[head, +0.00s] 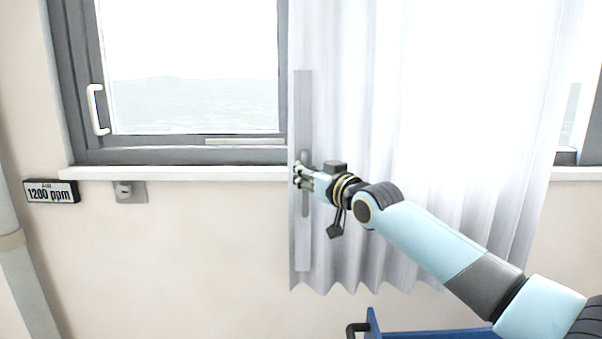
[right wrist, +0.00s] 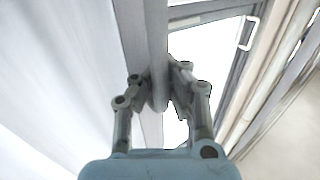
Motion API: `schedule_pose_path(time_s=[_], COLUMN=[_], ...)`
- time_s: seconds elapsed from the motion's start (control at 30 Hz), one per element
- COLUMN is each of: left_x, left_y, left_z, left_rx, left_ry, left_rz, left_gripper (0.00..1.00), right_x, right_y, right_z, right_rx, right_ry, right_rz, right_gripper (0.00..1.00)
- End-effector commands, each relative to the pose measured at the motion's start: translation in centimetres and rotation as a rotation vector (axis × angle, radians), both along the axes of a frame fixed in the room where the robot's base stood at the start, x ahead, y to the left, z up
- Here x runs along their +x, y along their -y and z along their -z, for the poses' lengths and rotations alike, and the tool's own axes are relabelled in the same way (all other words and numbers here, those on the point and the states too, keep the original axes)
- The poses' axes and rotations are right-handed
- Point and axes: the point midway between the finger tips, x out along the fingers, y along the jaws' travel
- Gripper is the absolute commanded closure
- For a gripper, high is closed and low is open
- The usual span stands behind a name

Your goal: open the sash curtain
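The white sash curtain (head: 440,120) hangs in folds over the middle and right of the window in the head view. A flat grey strip (head: 304,95) runs down its left edge, with a narrow grey upright handle (head: 305,225) on it. My right gripper (head: 298,175) is at this handle, about mid-height. In the right wrist view, the fingers of my right gripper (right wrist: 160,90) stand on either side of the handle (right wrist: 157,45), close against it. The curtain also fills the left of that view (right wrist: 60,80). My left gripper is not in view.
The left pane (head: 190,90) is uncovered, with a white window handle (head: 97,110) and a pale sill (head: 180,173) below. A blue object (head: 430,334) stands at the bottom.

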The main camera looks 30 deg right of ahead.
Motion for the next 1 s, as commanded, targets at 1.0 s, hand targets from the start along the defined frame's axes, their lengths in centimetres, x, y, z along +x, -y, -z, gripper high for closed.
schedule_pose_path(time_s=[1.0], left_x=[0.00], left_y=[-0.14], left_z=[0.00], left_rx=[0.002], left_ry=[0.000], left_rz=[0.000], left_gripper=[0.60], right_x=[-0.84], right_y=[0.03], right_z=[0.28], right_rx=[-0.003], right_ry=[-0.005], right_rz=[0.000], right_gripper=[0.62])
